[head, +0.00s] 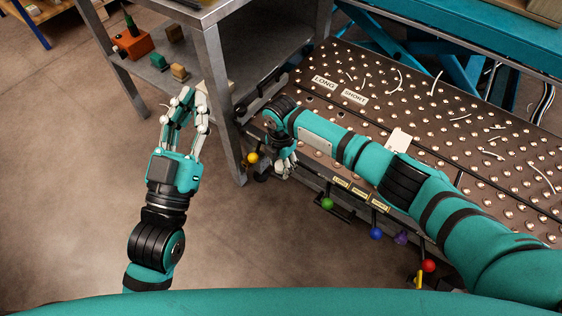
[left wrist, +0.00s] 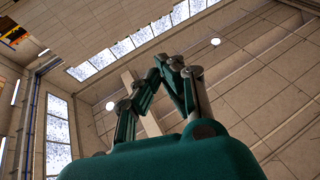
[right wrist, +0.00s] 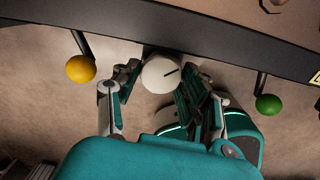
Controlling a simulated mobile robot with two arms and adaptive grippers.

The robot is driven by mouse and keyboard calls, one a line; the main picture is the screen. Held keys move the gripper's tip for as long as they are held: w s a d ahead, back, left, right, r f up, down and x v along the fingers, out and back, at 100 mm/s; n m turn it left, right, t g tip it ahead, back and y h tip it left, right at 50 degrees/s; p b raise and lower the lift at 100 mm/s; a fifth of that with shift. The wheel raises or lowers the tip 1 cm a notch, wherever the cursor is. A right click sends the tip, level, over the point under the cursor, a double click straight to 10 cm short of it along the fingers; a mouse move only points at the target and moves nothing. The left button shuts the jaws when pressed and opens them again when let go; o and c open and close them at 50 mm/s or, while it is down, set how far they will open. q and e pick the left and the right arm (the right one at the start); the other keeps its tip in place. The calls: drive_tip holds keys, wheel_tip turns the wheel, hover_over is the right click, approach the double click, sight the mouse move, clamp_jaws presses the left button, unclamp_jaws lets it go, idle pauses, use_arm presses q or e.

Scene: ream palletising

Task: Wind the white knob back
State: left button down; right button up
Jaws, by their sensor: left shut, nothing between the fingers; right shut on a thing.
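The white knob (right wrist: 162,74) shows in the right wrist view, round and pale with a dark line on its face, on the front edge of the ball table. My right gripper (right wrist: 159,84) is shut on it, a finger on each side. In the head view my right gripper (head: 282,166) is at the table's front edge and hides the knob. My left gripper (head: 186,95) is shut and empty, raised over the floor to the left; its fingertips meet in the left wrist view (left wrist: 168,62).
A yellow ball handle (right wrist: 81,68) and a green one (right wrist: 268,104) flank the knob. Blue (head: 376,233), purple (head: 401,238) and red (head: 428,265) balls are further right along the edge. A grey metal table (head: 215,60) stands near my left gripper. Open floor lies left.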

drive_tip(key=shift+r+m+p, duration=0.2)
drive_tip(key=shift+m+p, duration=0.65)
drive_tip(key=shift+m, duration=0.15)
use_arm(q)
wheel_tip(320, 180, down, 11)
drive_tip(key=a+g+y+p, duration=0.1)
drive_tip(key=a+g+y, duration=0.1)
drive_tip(key=g, duration=0.5)
use_arm(e)
drive_tip(key=shift+m, duration=0.8)
drive_tip(key=m+p, duration=0.2)
drive_tip(key=m, duration=0.2)
drive_tip(key=shift+w+a+f, duration=0.1)
drive_tip(key=shift+f, duration=0.05)
use_arm(q)
drive_tip(key=s+a+f+g+y, duration=0.2)
drive_tip(key=s+f+g, duration=0.4)
drive_tip(key=f, duration=0.3)
drive_tip(key=shift+s+a+n+g+y, duration=0.3)
drive_tip(key=shift+a+n+g, duration=0.1)
drive_tip(key=shift+g, duration=0.1)
use_arm(e)
drive_tip(key=shift+m, duration=0.3)
drive_tip(key=o, duration=1.2)
drive_tip(key=shift+w, duration=0.1)
